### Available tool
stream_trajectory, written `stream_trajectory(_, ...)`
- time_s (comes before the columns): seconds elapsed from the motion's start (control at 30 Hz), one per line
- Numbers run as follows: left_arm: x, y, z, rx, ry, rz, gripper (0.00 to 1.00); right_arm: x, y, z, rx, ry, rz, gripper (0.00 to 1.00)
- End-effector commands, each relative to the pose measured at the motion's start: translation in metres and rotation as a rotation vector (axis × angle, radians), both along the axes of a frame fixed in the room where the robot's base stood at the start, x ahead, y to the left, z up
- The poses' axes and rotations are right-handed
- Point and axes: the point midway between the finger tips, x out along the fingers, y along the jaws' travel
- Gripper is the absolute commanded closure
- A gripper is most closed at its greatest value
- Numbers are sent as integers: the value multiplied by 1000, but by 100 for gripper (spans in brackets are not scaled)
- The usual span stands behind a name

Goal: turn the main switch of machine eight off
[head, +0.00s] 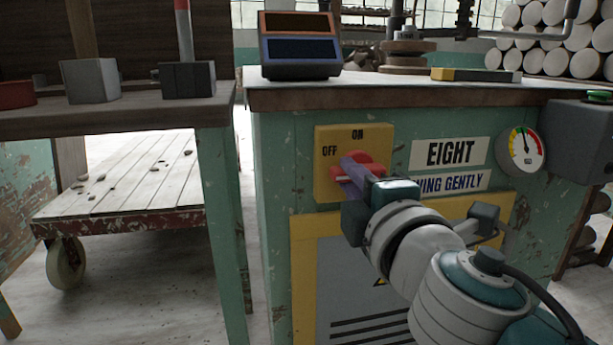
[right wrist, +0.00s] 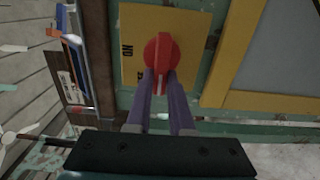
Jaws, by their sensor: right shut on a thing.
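The main switch is a red rotary knob (head: 372,168) on a yellow plate (head: 325,185) marked OFF at upper left and ON at top. The plate is on a green cabinet with an EIGHT sign (head: 450,152). My right gripper (head: 352,172) is shut on the knob, its purple fingers on either side of the grip bar. In the right wrist view the knob (right wrist: 160,48) sits at the fingertips. My left gripper is not in view.
A pressure gauge (head: 525,150) and a grey box (head: 582,140) are at the cabinet's right. A yellow-framed panel (head: 305,260) lies below the switch. A bench with a red-topped lever (head: 185,45) stands left, with a low wooden cart (head: 125,185) behind it.

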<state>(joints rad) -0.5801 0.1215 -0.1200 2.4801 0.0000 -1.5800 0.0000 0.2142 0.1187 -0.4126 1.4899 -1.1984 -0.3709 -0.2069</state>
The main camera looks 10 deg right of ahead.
Motion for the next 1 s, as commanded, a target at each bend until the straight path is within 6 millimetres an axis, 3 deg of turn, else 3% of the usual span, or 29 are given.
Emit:
stream_trajectory(0.17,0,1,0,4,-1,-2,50,0,0,0,-5,0,-1,100)
stream_trajectory(0.2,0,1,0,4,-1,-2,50,0,0,0,-5,0,-1,79)
stream_trajectory(0.47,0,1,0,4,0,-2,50,0,0,0,-2,0,0,50)
stream_trajectory(0.77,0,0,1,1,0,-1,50,-3,0,0,-1,1,0,50)
stream_trajectory(1.0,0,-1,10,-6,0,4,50,-39,-1,0,0,4,0,50)
